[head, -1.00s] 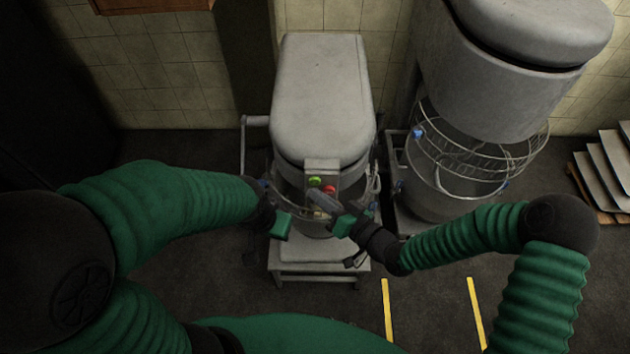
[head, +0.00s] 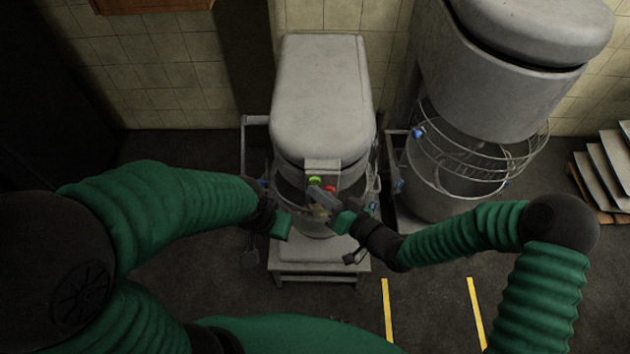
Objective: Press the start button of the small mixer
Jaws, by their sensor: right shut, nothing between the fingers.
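The small mixer (head: 320,100) stands in the middle, with a light grey rounded head. A small panel on its front carries a green button (head: 314,180) and a red button (head: 330,189). My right gripper (head: 315,195) is shut and empty, its tip just below the buttons. Whether it touches the panel cannot be told. Part of the mixer bowl (head: 290,188) shows below the head, partly hidden by my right gripper. My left gripper (head: 284,226) is low at the mixer's left front, away from the buttons; its fingers are not clear.
A larger mixer (head: 500,90) with a wire guard (head: 470,150) stands close on the right. Stacked trays (head: 605,170) are at the far right. Yellow lines (head: 387,310) mark the dark floor in front. A tiled wall is behind.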

